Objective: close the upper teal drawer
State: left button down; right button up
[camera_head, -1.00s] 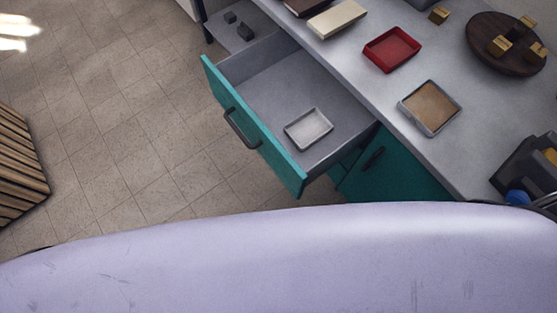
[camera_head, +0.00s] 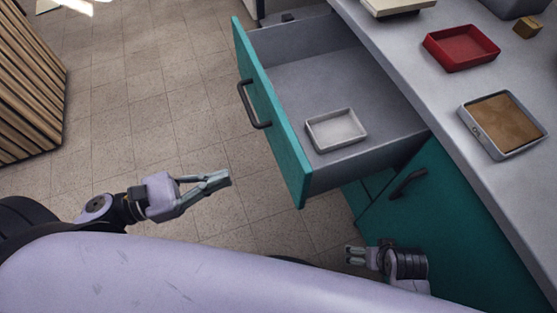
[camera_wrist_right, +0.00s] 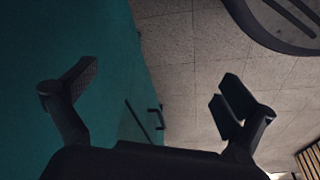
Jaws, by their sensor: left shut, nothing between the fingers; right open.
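The upper teal drawer (camera_head: 272,112) is pulled far out of the counter unit in the head view. Its front carries a dark bar handle (camera_head: 253,104). A small white tray (camera_head: 336,130) lies inside on the grey drawer floor. My left gripper (camera_head: 222,179) is shut and empty, to the left of the drawer front and apart from it, over the floor. My right gripper (camera_head: 352,255) is low beside the teal cabinet front, below the drawer. In the right wrist view my right gripper (camera_wrist_right: 155,95) shows its fingers wide apart with nothing between them.
The grey countertop (camera_head: 440,90) holds a red tray (camera_head: 461,47) and a tray with a brown inside (camera_head: 502,124). A closed teal door with a dark handle (camera_head: 407,184) is below it. A slatted wooden piece (camera_head: 30,85) stands left. The tiled floor between is clear.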

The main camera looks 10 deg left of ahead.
aim_at(288, 155)
pick_arm(q)
jog(key=p+x, duration=0.1)
jog(key=x, duration=1)
jog(key=shift+w+r, duration=0.1)
jog(key=shift+w+d, duration=0.25)
jog(key=shift+d, duration=0.15)
pick_arm(e)
jog(key=shift+s+f, duration=0.15)
jog(key=shift+f, duration=0.85)
jog(key=shift+s+f, duration=0.15)
jog(key=shift+f, duration=0.8)
pick_arm(q)
jog(key=shift+w+d, duration=0.3)
jog(key=shift+d, duration=0.1)
jog(key=p+x, duration=0.2)
jog(key=x, duration=2.6)
jog(key=shift+p, duration=0.4)
pick_arm(e)
jog(key=s+d+f, duration=0.2)
jog(key=s+f, duration=0.1)
jog(key=f, duration=0.5)
jog(key=shift+d+g, duration=0.25)
jog(key=shift+g, duration=0.15)
pick_arm(q)
jog(key=shift+w+r, duration=0.1)
